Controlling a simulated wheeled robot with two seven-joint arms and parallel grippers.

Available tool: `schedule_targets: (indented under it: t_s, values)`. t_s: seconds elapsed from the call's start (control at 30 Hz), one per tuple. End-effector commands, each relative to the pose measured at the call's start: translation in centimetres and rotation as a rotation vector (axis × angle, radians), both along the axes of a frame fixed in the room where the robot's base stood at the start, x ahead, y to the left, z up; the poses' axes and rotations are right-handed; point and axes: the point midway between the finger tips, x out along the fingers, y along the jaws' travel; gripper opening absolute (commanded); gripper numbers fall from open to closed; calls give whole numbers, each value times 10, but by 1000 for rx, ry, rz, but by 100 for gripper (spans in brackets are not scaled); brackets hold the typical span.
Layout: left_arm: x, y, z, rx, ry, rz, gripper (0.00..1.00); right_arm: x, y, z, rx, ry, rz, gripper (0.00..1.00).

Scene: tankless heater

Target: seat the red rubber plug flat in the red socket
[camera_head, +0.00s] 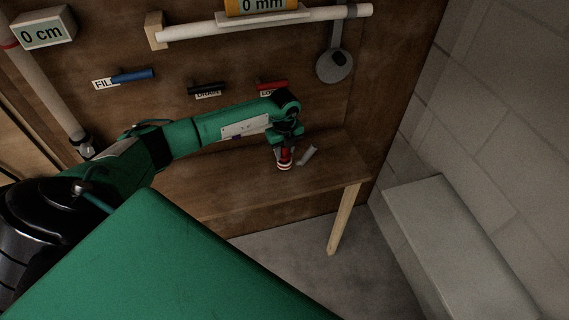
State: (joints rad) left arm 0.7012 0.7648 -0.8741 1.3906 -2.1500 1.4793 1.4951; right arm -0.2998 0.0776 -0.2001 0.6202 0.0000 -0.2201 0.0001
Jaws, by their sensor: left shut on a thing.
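My left gripper (285,143) points down above the wooden bench at the centre and is shut on a small red thing (284,155), which looks like the red rubber plug. A red and white ring (285,166) shows right below it, low on the bench, and may be the red socket. I cannot tell whether plug and ring touch, or whether the plug sits flat. The gripper's fingers partly hide the plug. My right gripper is out of view.
A small grey piece (307,155) lies on the bench (335,165) just right of the gripper. On the wooden panel behind are blue (132,76), black (207,88) and red (272,86) levers, a white pipe (265,24) and a hanging grey tool (334,65). A pale block (445,235) stands at right.

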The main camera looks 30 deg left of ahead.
Motion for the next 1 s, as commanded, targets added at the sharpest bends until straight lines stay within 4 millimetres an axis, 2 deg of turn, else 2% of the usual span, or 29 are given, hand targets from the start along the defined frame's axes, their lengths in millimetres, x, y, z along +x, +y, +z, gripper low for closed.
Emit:
schedule_targets:
  t_s: [1.0]
  values:
    - [0,0,-12,0,0,0,0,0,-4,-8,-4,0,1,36]
